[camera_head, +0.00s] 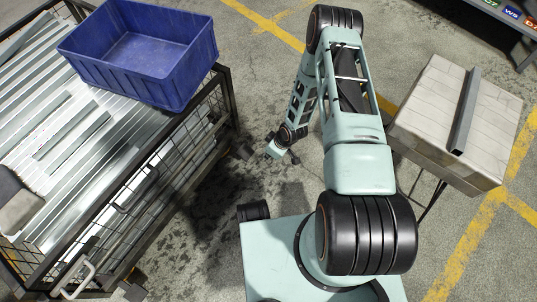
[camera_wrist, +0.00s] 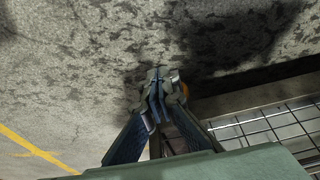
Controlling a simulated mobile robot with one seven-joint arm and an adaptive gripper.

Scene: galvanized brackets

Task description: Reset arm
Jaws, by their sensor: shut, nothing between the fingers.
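My gripper (camera_wrist: 157,92) shows in the wrist view with its two fingers together and nothing between them. It points down over the bare, stained concrete floor. In the head view my arm reaches up and folds back down, and its end (camera_head: 284,154) hangs over the floor between the wire cage on the left and the box on the right. The fingertips are too small to make out there.
A wire cage (camera_head: 226,92) holding metal strips stands at left with a blue bin (camera_head: 140,85) on top. Its mesh is close to my gripper in the wrist view (camera_wrist: 265,122). At right, a metal bracket (camera_head: 465,112) lies on a pale box (camera_head: 425,110). Yellow lines mark the floor.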

